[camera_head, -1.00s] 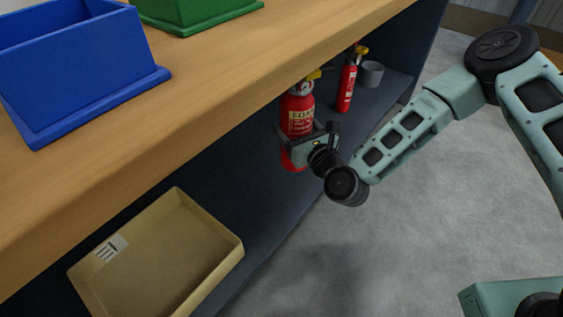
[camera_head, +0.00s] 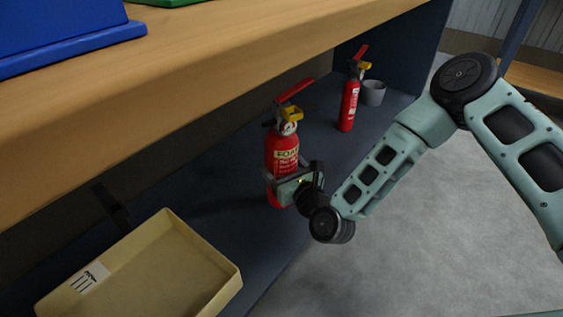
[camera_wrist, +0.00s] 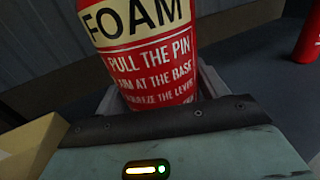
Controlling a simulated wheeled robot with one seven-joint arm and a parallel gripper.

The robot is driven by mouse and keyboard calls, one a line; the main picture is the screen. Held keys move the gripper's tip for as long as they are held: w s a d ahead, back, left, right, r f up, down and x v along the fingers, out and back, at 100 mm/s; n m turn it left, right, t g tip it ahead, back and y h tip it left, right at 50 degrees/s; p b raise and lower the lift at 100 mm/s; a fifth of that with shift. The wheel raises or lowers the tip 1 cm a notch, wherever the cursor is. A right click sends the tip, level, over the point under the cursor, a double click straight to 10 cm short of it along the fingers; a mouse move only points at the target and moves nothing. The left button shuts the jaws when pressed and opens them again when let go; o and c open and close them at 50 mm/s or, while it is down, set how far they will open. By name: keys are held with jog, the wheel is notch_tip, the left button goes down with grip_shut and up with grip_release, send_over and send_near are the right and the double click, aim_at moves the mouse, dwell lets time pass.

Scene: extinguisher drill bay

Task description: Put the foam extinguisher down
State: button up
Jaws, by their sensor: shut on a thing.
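The foam extinguisher (camera_head: 283,146) is red with a cream FOAM label, a red lever and a yellow part at its top. It is upright, at the lower shelf (camera_head: 225,215) under the wooden bench top. My gripper (camera_head: 281,181) is shut around the lower half of its body, from the right. In the wrist view the extinguisher (camera_wrist: 140,45) fills the middle, its label facing me. Its base shows below the gripper in the head view, but I cannot tell whether it touches the shelf.
A second, slimmer red extinguisher (camera_head: 348,105) and a grey cup (camera_head: 373,93) stand farther back on the shelf. A cream tray (camera_head: 225,297) lies nearer, at the left. The wooden bench top (camera_head: 190,70) overhangs the shelf. Bare shelf lies between tray and extinguisher.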

jog(key=shift+f+b, duration=0.65)
jog(key=shift+f, duration=0.8)
jog(key=o, duration=1.5)
jog(key=shift+f, duration=0.1)
jog(key=shift+c, duration=0.2)
jog(key=shift+s+d+r, duration=0.15)
jog(key=shift+s+r, duration=0.05)
jog(key=p+v, duration=0.5)
jog(key=v, duration=0.6)
jog(key=shift+s, duration=0.3)
